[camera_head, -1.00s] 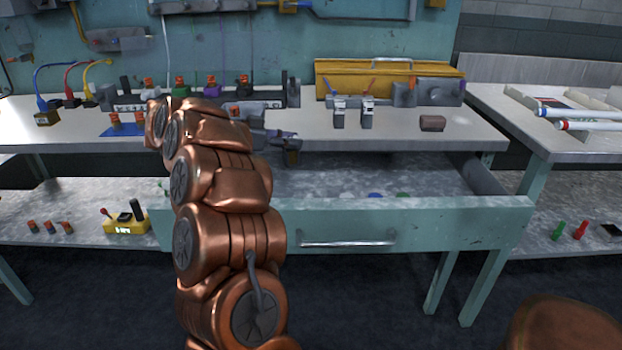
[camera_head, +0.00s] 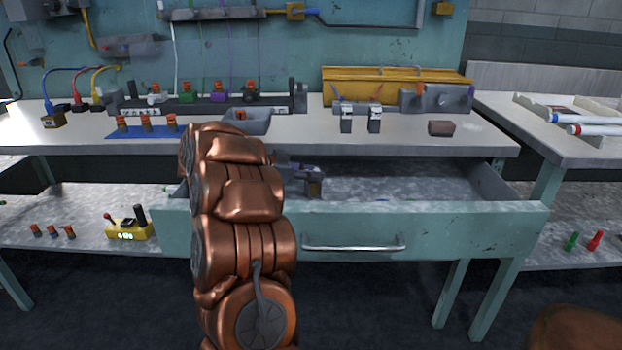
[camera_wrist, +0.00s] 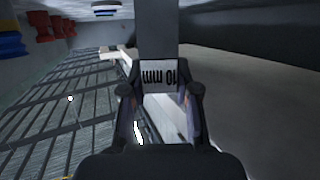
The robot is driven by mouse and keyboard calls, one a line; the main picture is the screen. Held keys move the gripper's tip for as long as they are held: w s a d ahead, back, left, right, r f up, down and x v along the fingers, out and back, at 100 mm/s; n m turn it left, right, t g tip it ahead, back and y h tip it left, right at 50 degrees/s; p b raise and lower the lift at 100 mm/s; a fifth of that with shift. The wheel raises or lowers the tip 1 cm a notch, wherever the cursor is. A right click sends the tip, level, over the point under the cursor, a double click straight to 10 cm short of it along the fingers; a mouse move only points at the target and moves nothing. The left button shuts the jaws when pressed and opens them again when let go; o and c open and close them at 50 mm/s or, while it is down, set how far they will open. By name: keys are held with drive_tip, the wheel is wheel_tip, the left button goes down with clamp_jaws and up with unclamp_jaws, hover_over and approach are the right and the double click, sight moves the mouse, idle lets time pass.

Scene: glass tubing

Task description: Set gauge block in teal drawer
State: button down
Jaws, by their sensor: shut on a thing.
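The teal drawer (camera_head: 440,235) is pulled open under the bench, its front and handle facing me. My gripper (camera_head: 314,184) is at the left part of the drawer opening, behind the front panel and below the benchtop edge. In the wrist view my gripper (camera_wrist: 161,95) is shut on the gauge block (camera_wrist: 159,40), a dark grey bar with a white "10 mm" label that reads upside down. The block's far end runs out of the top of the wrist view. In the head view I cannot clearly make out the block, nor whether it touches the drawer floor.
The benchtop above carries a grey tray (camera_head: 262,127), a blue mat (camera_head: 120,133) with orange-topped pieces, two small grey clamps and a brown block (camera_head: 441,128). The drawer floor (camera_head: 400,186) looks mostly clear to the gripper's right. A yellow device (camera_head: 126,229) stands on the lower shelf.

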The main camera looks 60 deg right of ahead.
drive_tip(key=shift+w+f, duration=0.1)
drive_tip(key=shift+f, duration=0.3)
drive_tip(key=shift+f, duration=0.1)
drive_tip(key=c, duration=0.8)
unclamp_jaws()
drive_tip(key=shift+f, duration=0.1)
drive_tip(key=shift+c, duration=0.2)
drive_tip(key=shift+w+a+r, duration=0.2)
drive_tip(key=shift+r, duration=0.1)
drive_tip(key=p+v, duration=0.3)
drive_tip(key=v, duration=0.8)
drive_tip(key=shift+a, duration=0.25)
drive_tip(key=shift+w+r, duration=0.1)
